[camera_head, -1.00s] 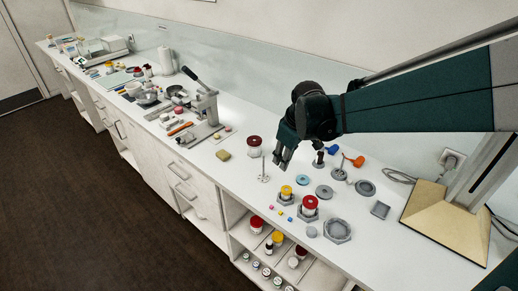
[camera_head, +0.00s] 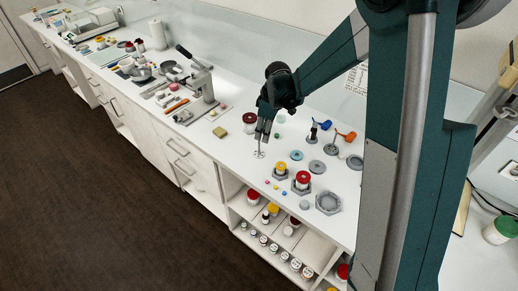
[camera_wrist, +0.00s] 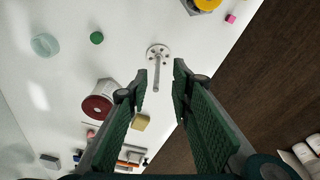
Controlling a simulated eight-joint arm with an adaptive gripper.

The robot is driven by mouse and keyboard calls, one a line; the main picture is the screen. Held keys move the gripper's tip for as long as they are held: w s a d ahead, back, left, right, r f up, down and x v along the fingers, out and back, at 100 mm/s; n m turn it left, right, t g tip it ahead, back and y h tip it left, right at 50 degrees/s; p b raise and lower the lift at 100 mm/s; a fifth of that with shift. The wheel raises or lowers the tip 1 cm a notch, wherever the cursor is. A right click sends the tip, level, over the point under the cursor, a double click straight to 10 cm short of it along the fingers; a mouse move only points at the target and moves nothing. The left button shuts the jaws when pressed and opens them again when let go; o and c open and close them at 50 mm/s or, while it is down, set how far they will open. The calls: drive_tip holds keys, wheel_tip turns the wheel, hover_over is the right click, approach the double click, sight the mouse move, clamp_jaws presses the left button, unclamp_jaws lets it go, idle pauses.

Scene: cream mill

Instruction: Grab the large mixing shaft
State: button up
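A metal mixing shaft with a round, holed disc at its foot (camera_head: 259,154) stands upright on the white counter. It also shows in the wrist view (camera_wrist: 158,54), its thin rod pointing toward the camera. My gripper (camera_head: 263,138) is over this shaft, fingers pointing down. In the wrist view my gripper (camera_wrist: 160,76) is open, and the rod appears in the gap between the fingertips, with no visible contact on either side. Other shaft-like tools stand further right, one dark (camera_head: 313,133) and one with a disc foot (camera_head: 331,149).
A red-lidded jar (camera_head: 249,119) stands close behind my gripper, and a yellow sponge-like block (camera_head: 220,132) lies left. Red-topped (camera_head: 302,180) and yellow-topped (camera_head: 280,170) pieces and a grey hexagonal dish (camera_head: 328,203) are to the right. The counter around the shaft's foot is clear.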

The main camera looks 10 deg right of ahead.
sight(259, 154)
drive_tip(key=w+f, duration=0.1)
drive_tip(key=a+f+n+p, duration=0.1)
drive_tip(key=shift+w+f, duration=0.3)
drive_tip(key=shift+w, duration=0.05)
drive_tip(key=shift+f, duration=0.1)
drive_tip(key=shift+a+f, duration=0.2)
drive_tip(key=shift+f, duration=0.95)
drive_tip(key=shift+f, duration=0.1)
drive_tip(key=shift+a+f+p, duration=0.15)
drive_tip(key=shift+f+p, duration=0.2)
drive_tip(key=shift+f, duration=0.9)
drive_tip(key=shift+a+f+p, duration=0.1)
drive_tip(key=shift+f+p, duration=0.25)
drive_tip(key=shift+f, duration=0.9)
drive_tip(key=shift+c, duration=0.4)
clamp_jaws()
